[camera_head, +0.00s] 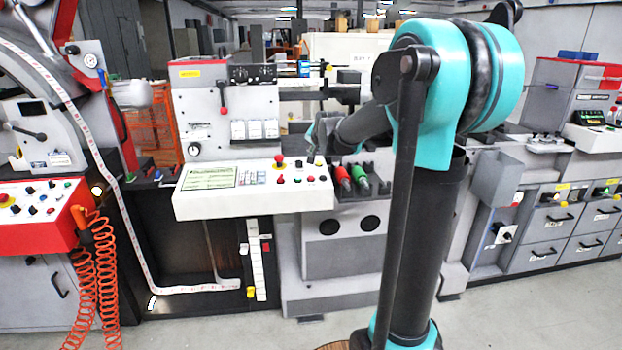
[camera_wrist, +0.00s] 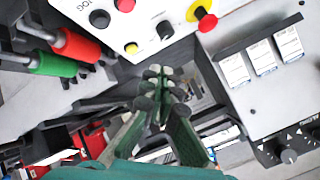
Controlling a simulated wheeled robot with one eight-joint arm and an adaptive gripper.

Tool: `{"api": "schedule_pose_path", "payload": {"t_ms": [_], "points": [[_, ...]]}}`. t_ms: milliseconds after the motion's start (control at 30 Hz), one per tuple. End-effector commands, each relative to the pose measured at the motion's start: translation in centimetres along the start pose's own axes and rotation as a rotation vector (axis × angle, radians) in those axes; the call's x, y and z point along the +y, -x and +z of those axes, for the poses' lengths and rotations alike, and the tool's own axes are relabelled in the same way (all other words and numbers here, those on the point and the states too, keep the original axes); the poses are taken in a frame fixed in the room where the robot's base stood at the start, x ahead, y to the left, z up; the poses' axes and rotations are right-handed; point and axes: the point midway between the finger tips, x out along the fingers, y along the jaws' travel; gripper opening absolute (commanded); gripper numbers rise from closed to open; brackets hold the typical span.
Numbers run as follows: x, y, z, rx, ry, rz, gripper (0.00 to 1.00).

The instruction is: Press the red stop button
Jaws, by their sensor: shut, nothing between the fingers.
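The red stop button (camera_head: 279,160) is a mushroom head on a yellow base, at the top edge of the white control panel (camera_head: 250,205) in the head view. In the wrist view the red button (camera_wrist: 207,20) shows at the top, right of centre, with its yellow ring. My gripper (camera_head: 318,136) is above and to the right of the button in the head view, apart from it. In the wrist view my gripper (camera_wrist: 165,82) has its dark green fingers together and empty, with the button beyond the fingertips toward the top.
The panel also carries another red button (camera_head: 282,179), a yellow button (camera_wrist: 131,47) and black knobs (camera_wrist: 99,19). Red (camera_head: 343,177) and green (camera_head: 360,174) handled tools stand right of the panel. White rocker switches (camera_wrist: 235,68) are on the machine face. A red-knobbed lever (camera_head: 222,109) sticks out behind the panel.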

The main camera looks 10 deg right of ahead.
Motion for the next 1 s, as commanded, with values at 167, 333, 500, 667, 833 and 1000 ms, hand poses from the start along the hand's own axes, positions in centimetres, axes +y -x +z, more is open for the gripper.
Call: {"api": "schedule_pose_path", "payload": {"t_ms": [167, 333, 500, 667, 833, 1000], "points": [[0.5, -0.7, 0.5, 0.000, 0.000, 0.000, 0.00], [1.6, -2.2, 1.6, 0.000, 0.001, 0.000, 0.00], [2.8, -3.8, 2.7, 0.000, 0.001, 0.000, 0.00], [3.7, -5.0, 3.6, 0.000, 0.001, 0.000, 0.00], [4.3, -5.8, 4.2, 0.000, 0.001, 0.000, 0.00], [4.5, -6.1, 4.5, 0.000, 0.001, 0.001, 0.00]]}}
